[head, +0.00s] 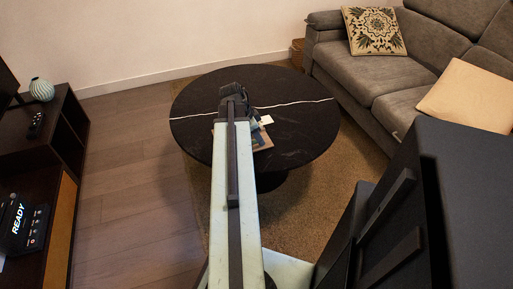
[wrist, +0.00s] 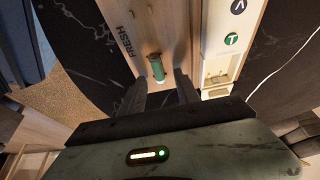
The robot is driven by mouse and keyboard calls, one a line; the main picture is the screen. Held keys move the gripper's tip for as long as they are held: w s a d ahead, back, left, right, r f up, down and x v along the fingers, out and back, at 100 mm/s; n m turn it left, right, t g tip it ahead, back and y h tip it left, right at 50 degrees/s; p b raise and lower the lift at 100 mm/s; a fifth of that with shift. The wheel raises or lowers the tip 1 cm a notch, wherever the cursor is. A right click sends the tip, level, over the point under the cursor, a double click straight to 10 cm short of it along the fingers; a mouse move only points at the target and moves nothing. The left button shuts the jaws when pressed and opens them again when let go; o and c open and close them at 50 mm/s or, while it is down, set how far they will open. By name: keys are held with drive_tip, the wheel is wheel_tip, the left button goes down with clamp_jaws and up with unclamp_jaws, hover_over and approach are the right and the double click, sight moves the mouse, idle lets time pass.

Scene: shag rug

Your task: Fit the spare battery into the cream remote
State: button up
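The green battery (wrist: 158,70) with a pale end stands on a wooden tray (wrist: 168,20) marked FRESH, in the wrist view. My gripper (wrist: 160,80) is open, its two dark fingers on either side of the battery with gaps visible. The cream remote (wrist: 222,28) lies right of the tray's lettered part, with round dark and green marks. An open bay (wrist: 217,72) with metal contacts shows at its near end. In the head view my gripper (head: 235,92) is over the round table and hides part of the tray (head: 260,139); the battery cannot be made out there.
The round black table (head: 300,125) with a white vein is mostly clear on its right. A grey sofa (head: 355,75) stands behind it at right.

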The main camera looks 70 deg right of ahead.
drive_tip(key=shift+r, duration=0.1)
drive_tip(key=shift+c, duration=0.3)
clamp_jaws()
drive_tip(key=shift+r+p, duration=0.1)
drive_tip(key=shift+p, duration=0.2)
wheel_tip(320, 180, up, 10)
drive_tip(key=p, duration=1)
